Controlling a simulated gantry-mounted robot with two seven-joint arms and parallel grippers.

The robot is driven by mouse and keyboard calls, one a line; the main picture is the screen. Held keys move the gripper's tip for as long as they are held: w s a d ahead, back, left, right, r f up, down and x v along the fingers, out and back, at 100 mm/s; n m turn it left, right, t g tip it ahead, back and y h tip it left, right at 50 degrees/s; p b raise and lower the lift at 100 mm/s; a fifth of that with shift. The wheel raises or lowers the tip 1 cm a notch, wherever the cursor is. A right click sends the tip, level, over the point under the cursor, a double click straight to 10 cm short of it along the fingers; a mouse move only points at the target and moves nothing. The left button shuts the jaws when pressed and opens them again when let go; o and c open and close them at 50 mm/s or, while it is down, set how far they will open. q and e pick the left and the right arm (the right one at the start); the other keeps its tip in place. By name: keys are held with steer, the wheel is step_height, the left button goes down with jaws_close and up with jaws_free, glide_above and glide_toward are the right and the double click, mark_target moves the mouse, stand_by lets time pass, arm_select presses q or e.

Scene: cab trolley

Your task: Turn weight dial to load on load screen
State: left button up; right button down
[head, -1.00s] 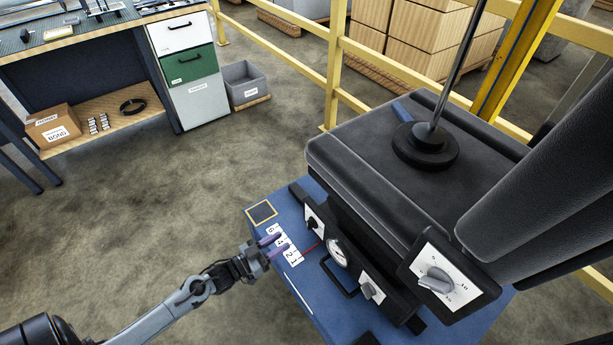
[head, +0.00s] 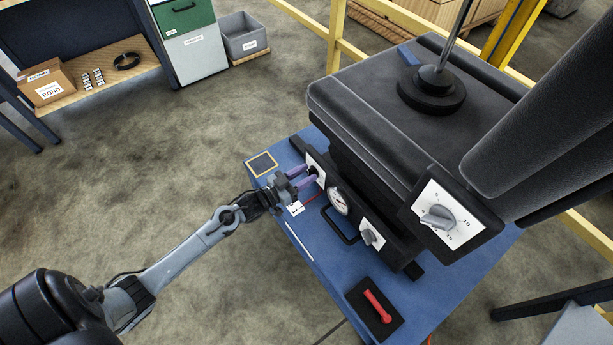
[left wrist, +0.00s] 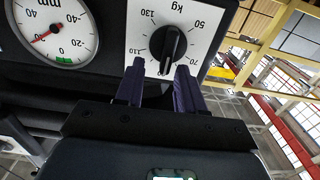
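The weight dial is a black knob (left wrist: 172,44) on a white plate marked kg in the left wrist view. Its numbers include 50, 70, 110 and 130. The knob's pointer end faces down in that view, between 70 and 110. In the head view the dial's white plate (head: 315,164) is partly behind my fingers. My left gripper (head: 313,177) is open in front of it. In the left wrist view its purple fingers (left wrist: 158,78) stand apart, one on each side of the pointer end; I cannot tell whether they touch it. I cannot make out a load screen for certain.
A round mm gauge (head: 338,201) sits beside the dial, then a grey knob (head: 372,236). A larger grey dial (head: 438,217) is on the seat's side. A black handle (head: 340,222) sticks out below the gauge. A red lever (head: 377,306) lies on the blue platform (head: 300,224).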

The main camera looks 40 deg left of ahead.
arm_select(q)
steer(key=shift+w, duration=0.45)
steer(key=shift+w+a+r, duration=0.2)
steer(key=shift+w, duration=0.15)
steer(key=shift+s+d, duration=0.1)
steer(key=shift+s+d+f, duration=0.1)
steer(key=shift+c, duration=1.9)
jaws_close()
arm_select(e)
steer(key=shift+w+a+f, duration=0.1)
steer(key=shift+f, duration=0.15)
steer(key=shift+r, duration=0.1)
